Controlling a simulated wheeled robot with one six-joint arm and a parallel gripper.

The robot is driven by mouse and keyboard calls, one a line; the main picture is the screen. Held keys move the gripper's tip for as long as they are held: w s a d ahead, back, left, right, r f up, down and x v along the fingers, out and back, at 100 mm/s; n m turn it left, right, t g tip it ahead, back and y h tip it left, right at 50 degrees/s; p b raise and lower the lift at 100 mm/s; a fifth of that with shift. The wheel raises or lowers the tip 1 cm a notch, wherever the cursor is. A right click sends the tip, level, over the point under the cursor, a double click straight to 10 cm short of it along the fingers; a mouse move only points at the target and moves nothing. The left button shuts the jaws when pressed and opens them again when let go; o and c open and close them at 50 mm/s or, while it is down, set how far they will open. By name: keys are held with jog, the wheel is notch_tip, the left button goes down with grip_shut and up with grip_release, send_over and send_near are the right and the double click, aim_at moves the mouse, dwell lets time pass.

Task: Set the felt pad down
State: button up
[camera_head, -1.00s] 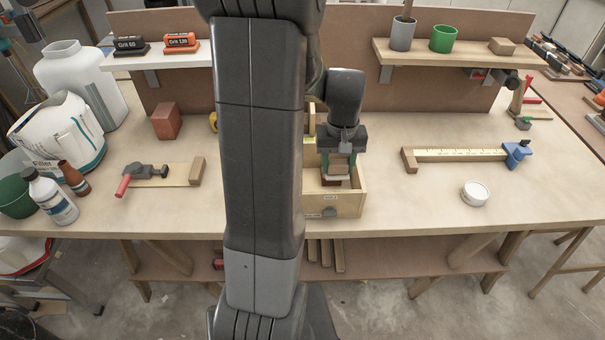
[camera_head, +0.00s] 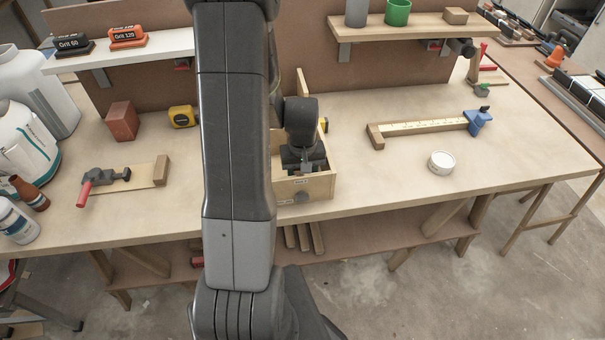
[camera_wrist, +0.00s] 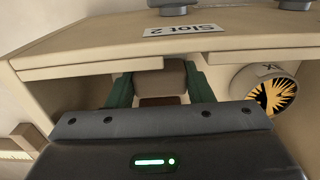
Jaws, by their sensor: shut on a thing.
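My gripper (camera_head: 305,163) is down inside an open wooden box (camera_head: 318,187) near the bench's front edge. In the wrist view, my gripper's green fingers (camera_wrist: 163,80) are closed on a pale grey-tan piece, seemingly the felt pad (camera_wrist: 174,78). A brown patch shows just below it; I cannot tell what it belongs to. The box shows upside down in the wrist view, with a "Slot 2" label (camera_wrist: 181,29) on its front. In the head view the pad is hidden by my gripper and the box, so whether it touches the box floor cannot be told.
On the bench are a red-brown block (camera_head: 122,121), a yellow tape measure (camera_head: 182,116), a clamp (camera_head: 112,178) at left, a white round tin (camera_head: 441,162) and a ruler (camera_head: 425,126) at right.

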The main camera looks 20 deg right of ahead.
jog(key=shift+f, duration=0.25)
jog(key=o, duration=1)
jog(key=shift+r, duration=0.1)
jog(key=shift+r, duration=0.1)
notch_tip(320, 180, up, 12)
jog(key=shift+r, duration=0.1)
